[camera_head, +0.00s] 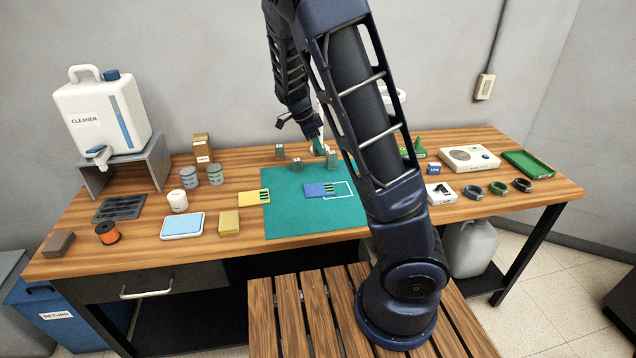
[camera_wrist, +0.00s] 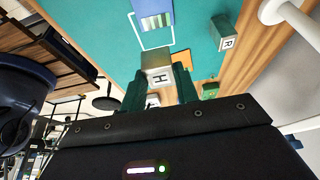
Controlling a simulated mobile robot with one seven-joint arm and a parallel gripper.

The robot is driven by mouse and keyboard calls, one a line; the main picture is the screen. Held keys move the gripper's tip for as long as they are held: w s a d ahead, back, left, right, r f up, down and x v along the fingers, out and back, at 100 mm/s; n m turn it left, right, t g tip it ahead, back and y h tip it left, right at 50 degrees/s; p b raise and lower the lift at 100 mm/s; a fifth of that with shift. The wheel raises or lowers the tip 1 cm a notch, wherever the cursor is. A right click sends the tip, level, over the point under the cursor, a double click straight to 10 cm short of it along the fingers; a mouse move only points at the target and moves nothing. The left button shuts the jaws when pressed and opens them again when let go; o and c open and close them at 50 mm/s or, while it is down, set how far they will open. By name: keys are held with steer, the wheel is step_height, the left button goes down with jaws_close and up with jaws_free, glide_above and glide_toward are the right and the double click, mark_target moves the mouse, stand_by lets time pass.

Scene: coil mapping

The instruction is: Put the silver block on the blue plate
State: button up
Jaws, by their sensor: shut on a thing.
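My gripper (camera_wrist: 158,92) is shut on a small grey, silvery block (camera_wrist: 158,65) with a letter H on its pale face. In the head view my gripper (camera_head: 318,143) is over the back edge of the teal mat, and the held block is hard to make out. The blue plate (camera_head: 322,190) lies flat on the mat, nearer the front than my gripper, with green and dark stripes and a white outline beside it. It also shows in the wrist view (camera_wrist: 148,7), beyond the held block and apart from it.
A yellow striped plate (camera_head: 252,198) lies at the mat's left edge. The mat's front (camera_head: 300,222) is clear.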

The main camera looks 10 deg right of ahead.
step_height(320, 180, down, 15)
steer(key=shift+r, duration=0.1)
stand_by(0.5)
steer(key=o, duration=1)
